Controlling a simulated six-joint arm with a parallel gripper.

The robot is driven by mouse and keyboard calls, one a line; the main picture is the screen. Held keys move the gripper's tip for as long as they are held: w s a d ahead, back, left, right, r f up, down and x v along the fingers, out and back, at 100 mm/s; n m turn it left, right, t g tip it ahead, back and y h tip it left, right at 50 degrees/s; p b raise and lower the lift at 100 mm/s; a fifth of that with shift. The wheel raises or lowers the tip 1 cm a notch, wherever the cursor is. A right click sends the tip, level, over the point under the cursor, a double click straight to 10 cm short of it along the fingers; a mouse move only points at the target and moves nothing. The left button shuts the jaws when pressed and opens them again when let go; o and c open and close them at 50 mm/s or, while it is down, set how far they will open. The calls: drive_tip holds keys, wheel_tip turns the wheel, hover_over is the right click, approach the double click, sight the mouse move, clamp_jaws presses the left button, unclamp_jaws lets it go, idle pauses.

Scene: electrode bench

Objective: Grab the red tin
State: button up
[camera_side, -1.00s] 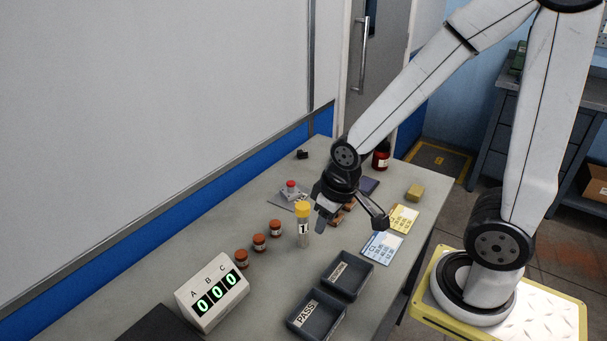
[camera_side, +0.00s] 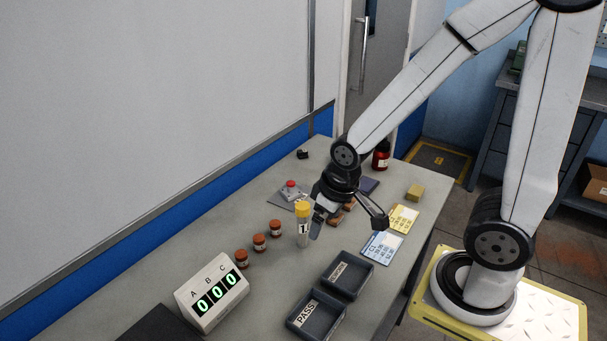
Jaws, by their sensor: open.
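A red container with a label and a dark top (camera_side: 381,158) stands upright at the far right of the bench, behind my forearm. It is the only tin-like red thing that I see. Several small red-brown jars (camera_side: 260,242) stand in a row at the left middle. My gripper (camera_side: 348,226) is open over the middle of the bench, its fingers spread wide. It is apart from the red container, nearer to the camera. Its left finger is close to a yellow-capped tube (camera_side: 303,226); I cannot tell whether they touch. I see nothing held between the fingers.
Brown blocks (camera_side: 338,218) lie partly hidden under my gripper. A red button box (camera_side: 290,190), blue and yellow cards (camera_side: 382,246), a yellow block (camera_side: 415,192), two dark trays (camera_side: 316,316) and a display box (camera_side: 213,292) surround it.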

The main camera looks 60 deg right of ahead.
drive_tip(key=w+d+m+t+h, duration=0.45)
drive_tip(key=w+d+m, duration=0.35)
drive_tip(key=w+d, duration=0.9)
drive_tip(key=m+g+h, duration=0.7)
drive_tip(key=m+h, duration=0.1)
drive_tip(key=m, duration=0.2)
approach(382, 145)
drive_tip(key=x, duration=0.4)
drive_tip(key=shift+x, duration=1.1)
drive_tip(key=shift+w+d, duration=0.1)
drive_tip(key=shift+d, duration=0.05)
